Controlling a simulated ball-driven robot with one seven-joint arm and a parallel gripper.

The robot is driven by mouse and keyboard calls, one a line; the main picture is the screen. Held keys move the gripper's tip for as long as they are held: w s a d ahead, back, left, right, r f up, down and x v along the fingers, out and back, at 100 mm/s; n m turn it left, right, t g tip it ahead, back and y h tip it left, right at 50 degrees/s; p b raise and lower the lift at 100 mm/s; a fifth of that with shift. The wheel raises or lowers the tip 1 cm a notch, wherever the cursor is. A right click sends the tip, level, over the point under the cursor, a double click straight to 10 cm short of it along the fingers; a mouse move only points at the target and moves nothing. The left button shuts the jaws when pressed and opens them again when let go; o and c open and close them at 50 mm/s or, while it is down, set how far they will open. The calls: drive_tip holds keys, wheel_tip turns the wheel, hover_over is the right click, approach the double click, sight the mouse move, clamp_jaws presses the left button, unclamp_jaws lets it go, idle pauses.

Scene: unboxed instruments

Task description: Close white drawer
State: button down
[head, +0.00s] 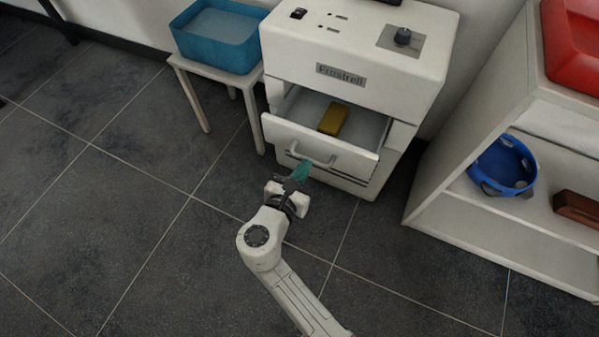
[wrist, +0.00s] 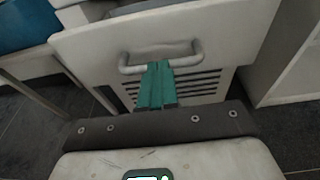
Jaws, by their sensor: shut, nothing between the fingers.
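The white drawer (head: 337,155) is pulled out from the front of a white cabinet (head: 352,60). A yellow block (head: 333,119) lies inside it. The drawer's front carries a pale bar handle (head: 311,157), which also shows in the wrist view (wrist: 160,58). My gripper (head: 303,168) has teal fingers and is shut and empty. In the wrist view its fingertips (wrist: 158,68) are at the middle of the handle, in front of the drawer face. I cannot tell whether they touch it.
A blue bin (head: 220,38) stands on a small white table (head: 205,72) to the left. A white shelf (head: 450,165) on the right holds a blue tambourine (head: 503,168) and a brown object (head: 577,209). A red container (head: 572,45) sits on top. The tiled floor at left is clear.

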sight(325, 129)
drive_tip(key=x, duration=0.3)
drive_tip(key=r+b+x, duration=0.1)
drive_tip(key=x, duration=0.3)
drive_tip(key=r+x, duration=0.1)
drive_tip(key=x, duration=0.3)
drive_tip(key=shift+w+d+r, duration=0.1)
drive_tip(key=shift+w+d, duration=0.25)
drive_tip(key=shift+w, duration=0.05)
drive_tip(key=shift+w+d+r+b, duration=0.15)
drive_tip(key=shift+w+b, duration=0.15)
drive_tip(key=shift+w, duration=0.3)
drive_tip(key=shift+d+r, duration=0.1)
